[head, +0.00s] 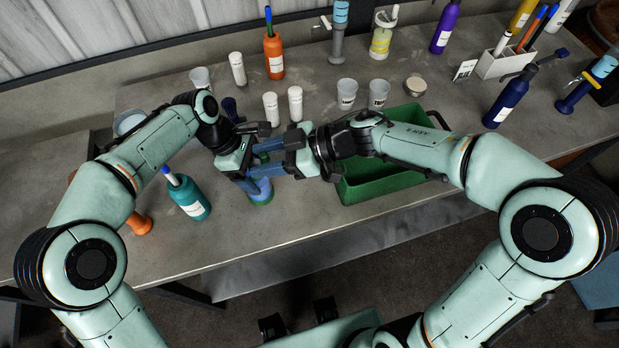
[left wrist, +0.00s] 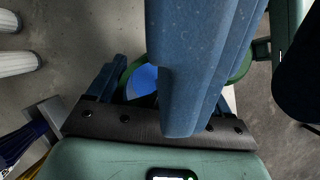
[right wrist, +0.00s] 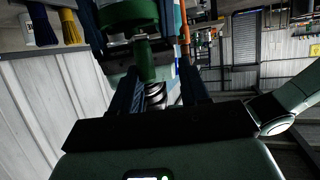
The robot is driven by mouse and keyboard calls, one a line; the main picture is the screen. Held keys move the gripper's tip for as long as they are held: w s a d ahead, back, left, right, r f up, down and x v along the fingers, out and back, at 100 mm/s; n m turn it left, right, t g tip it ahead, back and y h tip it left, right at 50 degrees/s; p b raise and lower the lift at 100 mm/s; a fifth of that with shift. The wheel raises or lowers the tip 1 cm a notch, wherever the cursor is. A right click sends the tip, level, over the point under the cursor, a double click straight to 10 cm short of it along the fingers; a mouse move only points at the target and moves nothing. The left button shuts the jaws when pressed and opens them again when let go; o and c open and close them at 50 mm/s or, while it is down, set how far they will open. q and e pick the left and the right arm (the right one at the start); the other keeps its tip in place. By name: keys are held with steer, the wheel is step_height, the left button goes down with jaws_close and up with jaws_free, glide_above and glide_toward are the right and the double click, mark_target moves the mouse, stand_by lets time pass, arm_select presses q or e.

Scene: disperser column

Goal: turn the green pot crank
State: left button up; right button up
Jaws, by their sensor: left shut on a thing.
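The pot (head: 261,190), blue with a green base, stands near the table's front edge, partly hidden behind both grippers. Its green rim and blue inside show in the left wrist view (left wrist: 143,80). My left gripper (head: 258,160) comes from the left with its fingers around the pot's body and is shut on it; the contact is mostly hidden. My right gripper (head: 277,158) comes from the right, fingers apart. In the right wrist view the green crank handle (right wrist: 146,60) stands between its fingers, under a round green part, with a gap visible on the right.
A green tray (head: 385,187) stands close on the right, under my right arm. A teal bottle (head: 189,197) and an orange piece (head: 138,224) are at left. White jars (head: 271,108) and clear cups (head: 347,94) stand behind. The front table strip is clear.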

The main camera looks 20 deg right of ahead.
steer(key=s+d+r+m+t+h, duration=0.1)
steer(key=s+d+r+m+t, duration=0.2)
steer(key=s+d, duration=0.45)
steer(key=s+a+m+t+h, duration=0.1)
steer(key=s+r+m+t+h, duration=0.1)
steer(key=m+t, duration=0.1)
steer(key=shift+s+a+r+h, duration=0.1)
steer(key=shift+s+a+h, duration=0.05)
steer(key=shift+a+h, duration=0.25)
